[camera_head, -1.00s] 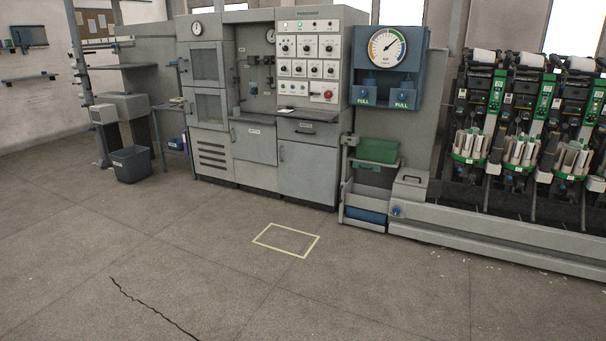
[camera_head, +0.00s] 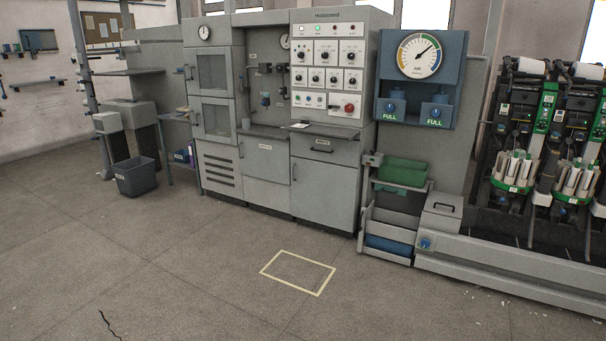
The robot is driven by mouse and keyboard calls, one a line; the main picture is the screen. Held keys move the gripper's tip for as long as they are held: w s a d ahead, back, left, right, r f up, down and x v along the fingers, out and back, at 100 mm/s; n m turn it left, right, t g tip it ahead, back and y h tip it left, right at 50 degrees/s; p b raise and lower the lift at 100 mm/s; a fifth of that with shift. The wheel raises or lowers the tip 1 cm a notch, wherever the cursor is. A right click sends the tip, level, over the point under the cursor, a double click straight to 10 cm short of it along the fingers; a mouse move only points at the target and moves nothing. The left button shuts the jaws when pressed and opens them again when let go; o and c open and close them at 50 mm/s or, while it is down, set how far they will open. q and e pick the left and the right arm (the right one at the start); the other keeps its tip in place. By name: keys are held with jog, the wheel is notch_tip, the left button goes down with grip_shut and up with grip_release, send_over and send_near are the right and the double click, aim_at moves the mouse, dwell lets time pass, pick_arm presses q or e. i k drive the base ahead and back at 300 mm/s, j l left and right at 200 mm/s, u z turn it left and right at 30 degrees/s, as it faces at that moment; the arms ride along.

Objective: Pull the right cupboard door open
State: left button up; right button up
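The right cupboard door (camera_head: 325,194) is a flat light-grey panel low on the grey control cabinet, under a drawer (camera_head: 325,147) with a dark handle. The door looks shut. A small dark vertical handle (camera_head: 294,172) sits near its upper left edge. To its left is another grey panel (camera_head: 265,160) with a label and a handle at its left edge. The cabinet stands some way off across the floor. Neither of my grippers shows in the view.
A yellow rectangle (camera_head: 298,289) is marked on the clear floor before the cabinet. A rack with a green bin (camera_head: 403,170) stands right of the door, beside a long grey machine base (camera_head: 510,259). A dark waste bin (camera_head: 136,177) stands at the left.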

aim_at(324, 193)
jog(key=i, duration=4.35)
